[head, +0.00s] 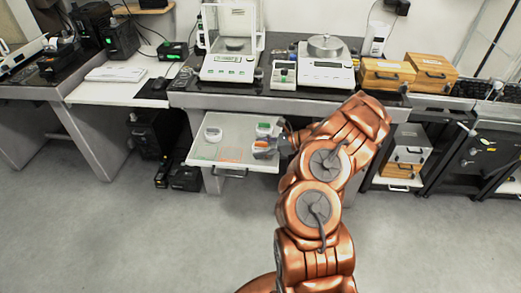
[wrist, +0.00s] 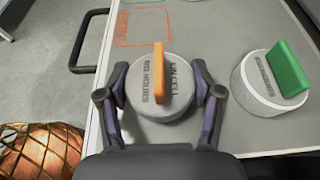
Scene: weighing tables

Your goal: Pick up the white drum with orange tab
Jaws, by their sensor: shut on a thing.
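The white drum with the orange tab (wrist: 150,108) stands upright on the pull-out shelf (wrist: 208,28). My gripper (wrist: 162,97) is shut on it, with one finger against each side of the drum. The orange tab stands up between the fingers, and dark lettering shows on the drum's top. In the head view my gripper (head: 270,148) is over the right part of the shelf, and the drum there is small and partly hidden. I cannot tell whether the drum's base touches the shelf.
A white drum with a green tab (wrist: 262,92) stands close to the right of my gripper. Orange and green outlines mark the shelf. A dark handle (wrist: 84,42) is at its edge. Balances (head: 326,70) stand on the table above.

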